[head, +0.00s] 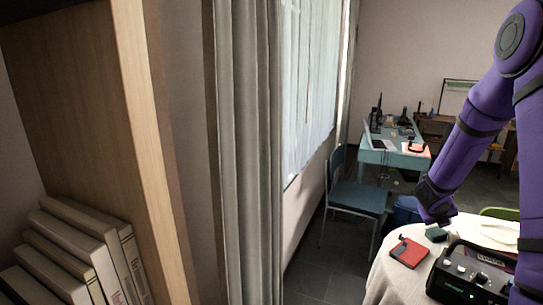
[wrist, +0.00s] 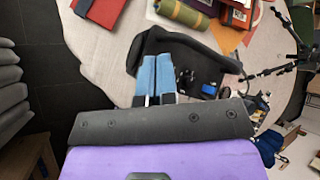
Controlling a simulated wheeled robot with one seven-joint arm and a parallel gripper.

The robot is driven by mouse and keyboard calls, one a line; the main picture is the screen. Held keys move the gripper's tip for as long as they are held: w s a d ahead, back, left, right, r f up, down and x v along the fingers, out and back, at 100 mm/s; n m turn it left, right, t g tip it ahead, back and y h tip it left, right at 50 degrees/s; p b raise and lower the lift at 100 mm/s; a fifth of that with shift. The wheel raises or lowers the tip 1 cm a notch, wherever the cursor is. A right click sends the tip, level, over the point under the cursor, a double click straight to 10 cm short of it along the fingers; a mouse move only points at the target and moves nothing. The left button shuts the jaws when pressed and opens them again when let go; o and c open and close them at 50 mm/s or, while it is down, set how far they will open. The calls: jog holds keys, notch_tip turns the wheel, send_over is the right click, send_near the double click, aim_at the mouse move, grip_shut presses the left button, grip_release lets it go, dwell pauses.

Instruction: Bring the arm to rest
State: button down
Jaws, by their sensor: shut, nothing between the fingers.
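My purple arm comes down from the upper right in the head view. My gripper (head: 439,218) is at its lower end, over the round table (head: 385,277) with its pale cloth. In the wrist view the two light blue fingers of my gripper (wrist: 160,62) lie side by side, shut with nothing between them. Behind the fingers is a black device (wrist: 205,55). I cannot tell how far the fingers are above the table.
A red book (head: 408,252) and a black device with knobs (head: 466,280) lie on the table. A blue chair (head: 356,198) and a blue desk (head: 385,155) stand beyond. A wooden shelf (head: 75,100) with books and a grey curtain (head: 248,150) are on the left.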

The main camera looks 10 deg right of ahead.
jog(key=w+a+r+n+t+y, duration=0.2)
jog(key=a+r+n+t+y, duration=0.15)
jog(key=a+r+n, duration=0.7)
jog(key=s+a+r+n+y, duration=0.4)
jog(key=s+a+r+n, duration=0.3)
jog(key=a+r+n, duration=0.45)
jog(key=s+a+r+n+g, duration=0.1)
jog(key=s+a+n, duration=0.3)
jog(key=s+n, duration=0.4)
jog(key=s+a+r+n+g, duration=0.1)
jog(key=s+a+r+n, duration=0.3)
jog(key=s, duration=1.3)
jog(key=n, duration=0.4)
jog(key=shift+a+n+g, duration=0.3)
jog(key=shift+g, duration=0.05)
jog(key=shift+w+d, duration=0.1)
